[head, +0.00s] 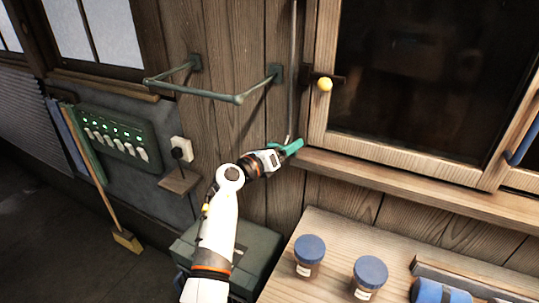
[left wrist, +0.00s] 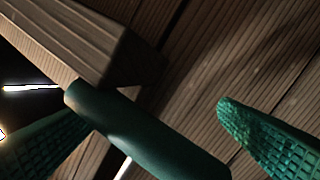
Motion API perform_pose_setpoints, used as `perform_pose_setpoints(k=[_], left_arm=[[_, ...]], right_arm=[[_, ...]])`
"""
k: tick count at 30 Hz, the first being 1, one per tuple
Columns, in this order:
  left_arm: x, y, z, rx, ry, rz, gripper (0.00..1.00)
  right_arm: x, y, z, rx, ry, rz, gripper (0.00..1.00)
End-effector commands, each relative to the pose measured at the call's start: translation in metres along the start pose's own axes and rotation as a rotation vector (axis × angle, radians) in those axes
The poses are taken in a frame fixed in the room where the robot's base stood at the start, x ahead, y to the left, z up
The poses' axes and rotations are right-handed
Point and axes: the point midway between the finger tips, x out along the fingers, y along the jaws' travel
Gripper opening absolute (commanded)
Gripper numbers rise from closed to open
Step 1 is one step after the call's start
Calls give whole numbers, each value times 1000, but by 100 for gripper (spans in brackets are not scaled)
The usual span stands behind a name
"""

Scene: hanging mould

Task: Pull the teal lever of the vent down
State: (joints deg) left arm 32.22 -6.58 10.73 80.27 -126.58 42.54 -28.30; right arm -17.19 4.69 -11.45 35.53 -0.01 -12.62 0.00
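The teal lever (head: 293,147) is at the lower end of a thin grey rod on the wood wall, just left of the window frame. In the left wrist view the lever (left wrist: 145,132) is a dark teal bar running diagonally between my two ribbed green fingers. My left gripper (head: 279,152) is at the lever in the head view. Its fingers are apart, with the lever in front of the left finger and a clear gap to the right finger. Whether the left finger touches the lever cannot be told. My right gripper is not in view.
A wooden window sill (head: 400,182) juts out right of the lever. A green wall rail (head: 205,94) sticks out above left. Below are a workbench (head: 330,235) with blue-lidded jars (head: 309,255) and a grey-green box (head: 255,240). A switch panel (head: 113,135) is at left.

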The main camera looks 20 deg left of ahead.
Motion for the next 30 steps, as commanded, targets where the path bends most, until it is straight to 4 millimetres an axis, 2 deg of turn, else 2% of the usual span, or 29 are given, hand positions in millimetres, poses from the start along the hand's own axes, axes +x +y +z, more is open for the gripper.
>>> perform_pose_setpoints(k=[1,16,21,30], left_arm=[[-8,-5,8,3,-12,-7,81],[-100,-2,4,6,-4,-3,81],[-114,0,2,4,-3,-1,81],[-116,1,1,3,-2,0,81]], right_arm=[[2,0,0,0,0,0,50],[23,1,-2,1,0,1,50],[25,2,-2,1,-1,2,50],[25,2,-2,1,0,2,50]])
